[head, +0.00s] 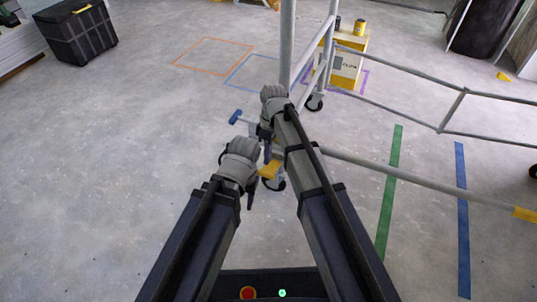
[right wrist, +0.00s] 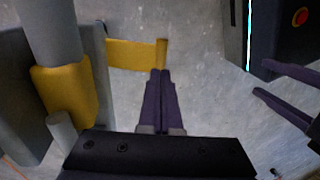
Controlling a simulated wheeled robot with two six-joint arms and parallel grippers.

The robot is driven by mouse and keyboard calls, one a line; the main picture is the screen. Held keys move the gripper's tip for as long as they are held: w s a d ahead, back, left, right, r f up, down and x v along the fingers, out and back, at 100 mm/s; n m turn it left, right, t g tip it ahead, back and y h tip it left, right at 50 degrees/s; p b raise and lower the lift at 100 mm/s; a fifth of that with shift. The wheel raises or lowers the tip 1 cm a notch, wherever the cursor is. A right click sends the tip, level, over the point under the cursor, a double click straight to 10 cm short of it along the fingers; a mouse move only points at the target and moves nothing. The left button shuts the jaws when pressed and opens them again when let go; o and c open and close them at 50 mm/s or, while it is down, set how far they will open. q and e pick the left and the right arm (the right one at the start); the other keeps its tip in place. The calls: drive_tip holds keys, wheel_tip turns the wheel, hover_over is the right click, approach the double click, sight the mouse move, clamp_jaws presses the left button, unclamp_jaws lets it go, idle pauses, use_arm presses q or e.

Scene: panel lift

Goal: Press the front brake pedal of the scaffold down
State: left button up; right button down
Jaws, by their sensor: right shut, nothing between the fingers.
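The yellow brake pedal (head: 269,169) of the scaffold (head: 288,45) sits by the near caster wheel (head: 279,184), low over the floor. In the right wrist view the pedal (right wrist: 133,54) is a flat yellow bar just beyond my fingertips. My right gripper (right wrist: 160,73) is shut and empty, its dark purple fingers at the pedal's right end; I cannot tell whether they touch. In the head view my right gripper (head: 267,150) is partly hidden by its wrist. My left gripper (head: 250,200) is left of the pedal; its fingers (right wrist: 258,80) stand apart, empty.
A grey post with a yellow collar (right wrist: 65,95) stands close left of my right fingers. A blue-ended piece (head: 236,117) lies left of the grippers. Scaffold rails (head: 420,178) run right.

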sight(265, 175)
drive_tip(key=f+b, duration=0.2)
drive_tip(key=f, duration=0.1)
drive_tip(key=f+b, duration=0.1)
drive_tip(key=shift+s+a+f, duration=0.2)
drive_tip(key=shift+s, duration=0.2)
drive_tip(key=shift+s+a+f+t+h+b, duration=0.2)
drive_tip(key=shift+s+f+t+h+b, duration=0.1)
drive_tip(key=shift+s+f+t+b, duration=0.25)
wheel_tip(265, 175, down, 7)
drive_tip(key=s+t+b, duration=0.1)
drive_tip(key=b, duration=0.5)
drive_tip(key=shift+s+a+h+b, duration=0.2)
drive_tip(key=shift+a+h+b, duration=0.1)
drive_tip(key=shift+a+b, duration=0.1)
drive_tip(key=shift+t, duration=0.25)
drive_tip(key=shift+w+r, duration=0.1)
